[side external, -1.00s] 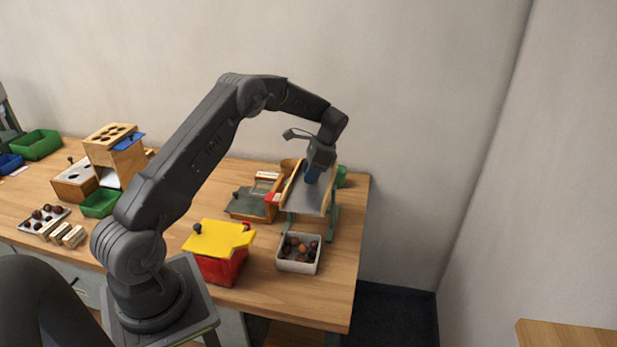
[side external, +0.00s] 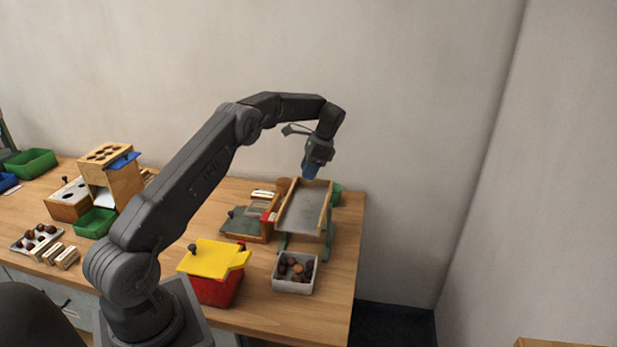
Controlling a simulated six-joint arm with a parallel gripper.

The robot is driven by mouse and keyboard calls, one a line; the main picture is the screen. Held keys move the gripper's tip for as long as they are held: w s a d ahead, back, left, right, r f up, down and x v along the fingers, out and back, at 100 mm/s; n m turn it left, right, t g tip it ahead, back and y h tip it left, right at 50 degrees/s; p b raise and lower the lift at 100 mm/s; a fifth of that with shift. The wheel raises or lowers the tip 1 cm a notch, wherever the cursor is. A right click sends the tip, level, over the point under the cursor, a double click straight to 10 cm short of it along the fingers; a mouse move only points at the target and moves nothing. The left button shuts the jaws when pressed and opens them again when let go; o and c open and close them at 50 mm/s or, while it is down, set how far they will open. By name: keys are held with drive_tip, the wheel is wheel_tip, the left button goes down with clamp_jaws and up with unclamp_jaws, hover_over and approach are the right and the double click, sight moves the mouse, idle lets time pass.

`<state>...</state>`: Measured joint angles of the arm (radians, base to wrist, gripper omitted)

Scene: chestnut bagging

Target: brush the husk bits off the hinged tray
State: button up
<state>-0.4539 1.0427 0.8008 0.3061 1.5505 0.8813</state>
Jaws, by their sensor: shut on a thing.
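The hinged tray (side external: 304,212), a grey sloping plate with wooden side rails, stands tilted on a green stand (side external: 328,236) at the right of the table. My gripper (side external: 316,158) is above the tray's upper end, pointing down. It is shut on a blue thing (side external: 310,171), which looks like the brush; its lower end is close to the tray's top edge, and I cannot tell whether they touch. No husk bits can be made out on the tray at this size.
A white bin (side external: 279,283) of chestnuts stands below the tray's lower end. A red box with a yellow lid (side external: 213,258) is left of it, and a dark plate with a wooden frame (side external: 241,221) lies left of the tray. The table's right edge is close.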

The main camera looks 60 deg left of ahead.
sight(309, 194)
drive_tip(key=shift+r, duration=1.3)
drive_tip(key=shift+f, duration=0.1)
drive_tip(key=shift+f, duration=3.35)
drive_tip(key=shift+s+d+f, duration=0.3)
drive_tip(key=shift+f, duration=0.2)
drive_tip(key=shift+s+d+f, duration=0.1)
drive_tip(key=shift+s+d, duration=2.35)
drive_tip(key=shift+w+a, duration=2.75)
drive_tip(key=shift+r, duration=4.05)
drive_tip(key=shift+r, duration=0.1)
